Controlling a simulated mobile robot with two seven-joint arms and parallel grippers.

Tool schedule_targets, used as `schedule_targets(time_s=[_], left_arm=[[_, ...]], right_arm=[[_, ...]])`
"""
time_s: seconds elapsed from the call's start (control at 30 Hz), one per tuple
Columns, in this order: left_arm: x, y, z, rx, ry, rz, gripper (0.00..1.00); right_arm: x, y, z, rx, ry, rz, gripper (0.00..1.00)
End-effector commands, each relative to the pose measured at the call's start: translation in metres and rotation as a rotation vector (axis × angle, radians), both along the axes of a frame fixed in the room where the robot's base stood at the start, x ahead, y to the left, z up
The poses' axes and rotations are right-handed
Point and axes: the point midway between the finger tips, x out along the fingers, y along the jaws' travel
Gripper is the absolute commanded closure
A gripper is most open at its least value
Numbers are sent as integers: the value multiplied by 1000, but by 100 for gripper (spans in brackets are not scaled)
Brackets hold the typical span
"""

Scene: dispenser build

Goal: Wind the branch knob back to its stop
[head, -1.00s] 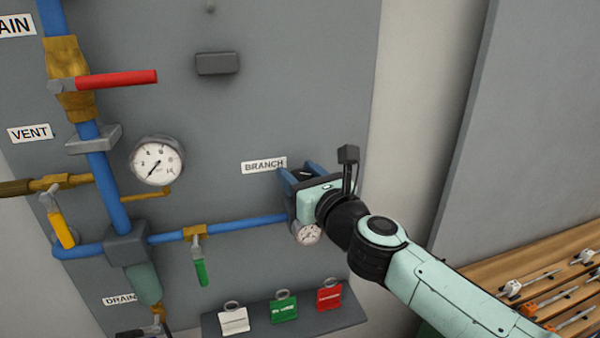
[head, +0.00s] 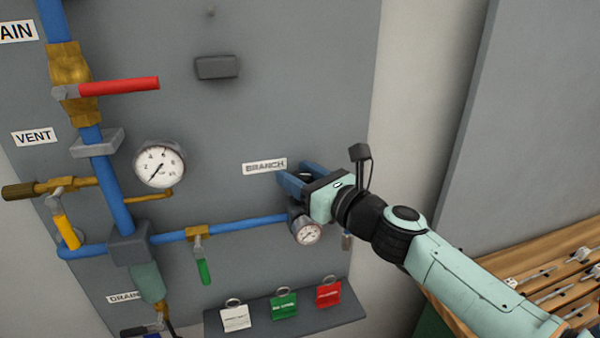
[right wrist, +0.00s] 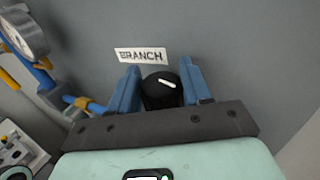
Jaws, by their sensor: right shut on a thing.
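The branch knob (right wrist: 158,96) is black with a white pointer line, on the grey panel just below the BRANCH label (right wrist: 141,56). In the right wrist view the line slants slightly down to the right. My right gripper (right wrist: 160,88) has its two blue fingers on either side of the knob and is shut on it. In the head view the right gripper (head: 296,178) reaches the panel from the right, and its fingers mostly hide the knob. A small branch gauge (head: 308,234) sits just below the gripper. My left gripper is not seen.
A blue pipe with a green-handled valve (head: 203,262) runs left from the branch. A shelf (head: 283,318) with white, green and red tags is below. A red-handled valve (head: 118,87) and larger gauge (head: 159,165) are further left. A wooden rack (head: 545,262) is at right.

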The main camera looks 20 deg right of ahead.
Motion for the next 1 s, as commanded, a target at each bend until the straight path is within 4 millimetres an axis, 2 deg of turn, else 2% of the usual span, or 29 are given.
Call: schedule_targets(time_s=[0.5,1.0], left_arm=[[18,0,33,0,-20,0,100],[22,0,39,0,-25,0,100]], right_arm=[[1,-1,1,-1,2,295,82],[0,0,0,-1,1,367,82]])
